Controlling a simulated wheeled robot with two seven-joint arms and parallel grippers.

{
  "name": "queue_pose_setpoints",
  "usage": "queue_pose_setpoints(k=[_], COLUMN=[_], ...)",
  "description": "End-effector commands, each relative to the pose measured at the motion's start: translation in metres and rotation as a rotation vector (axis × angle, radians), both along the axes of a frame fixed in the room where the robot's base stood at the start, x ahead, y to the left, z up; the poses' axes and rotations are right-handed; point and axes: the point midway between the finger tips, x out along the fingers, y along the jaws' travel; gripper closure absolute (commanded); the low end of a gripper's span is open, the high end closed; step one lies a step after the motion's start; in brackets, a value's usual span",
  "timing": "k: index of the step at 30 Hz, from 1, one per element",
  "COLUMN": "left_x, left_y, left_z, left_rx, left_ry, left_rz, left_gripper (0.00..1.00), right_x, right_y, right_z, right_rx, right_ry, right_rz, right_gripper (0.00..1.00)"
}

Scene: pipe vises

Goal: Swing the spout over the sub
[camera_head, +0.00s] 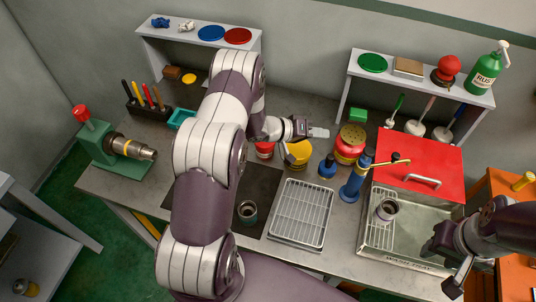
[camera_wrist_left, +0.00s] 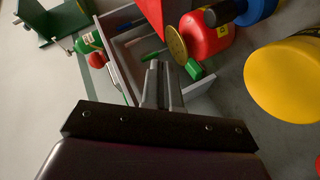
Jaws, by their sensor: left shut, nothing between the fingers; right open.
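A blue pump (camera_head: 355,180) stands left of the wash tray. Its thin brass spout (camera_head: 394,160) points right, across the left edge of the red lid, and is apart from the grey metal sub (camera_head: 386,209). The sub stands on a wire rack in the wash tray, nearer the front than the spout. My left gripper (camera_head: 320,132) is shut and empty, behind and left of the pump, above the cans. Its closed fingers show in the left wrist view (camera_wrist_left: 160,80). My right gripper (camera_head: 441,268) is open and empty over the wash tray's front right corner.
The wash tray (camera_head: 415,264) has a raised red lid (camera_head: 420,165) with a handle. A red can (camera_head: 350,143), yellow can (camera_head: 297,153) and small blue bottle (camera_head: 327,166) stand near the pump. An empty wire rack (camera_head: 301,214) lies left. Another metal cylinder (camera_head: 247,211) stands on a dark mat.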

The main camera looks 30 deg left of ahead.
Motion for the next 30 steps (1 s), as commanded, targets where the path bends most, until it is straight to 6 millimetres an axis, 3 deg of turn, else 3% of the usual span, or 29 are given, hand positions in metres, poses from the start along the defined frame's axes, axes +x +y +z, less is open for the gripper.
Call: queue_pose_setpoints(k=[3,10,14,19,30], left_x=[-0.001,-0.015,-0.029,-0.061,-0.116], left_y=[0.015,0.054,0.07,0.087,0.093], left_z=[-0.017,-0.036,-0.031,-0.025,0.002], left_rx=[0.14,0.481,0.641,0.819,0.981], left_ry=[0.006,0.073,0.134,0.247,0.423], left_rz=[0.045,0.11,0.116,0.086,0.004], left_gripper=[1.0,1.0,1.0,1.0,1.0], right_x=[0.0,0.0,0.0,0.0,0.0], right_y=[0.0,0.0,0.0,0.0,0.0], right_z=[0.0,0.001,0.002,0.003,0.005], right_rx=[0.0,0.0,0.0,0.0,0.0], right_ry=[0.0,0.0,0.0,0.0,0.0], right_rz=[0.0,0.0,0.0,0.0,0.0], right_gripper=[0.57,0.57,0.57,0.57,0.57])
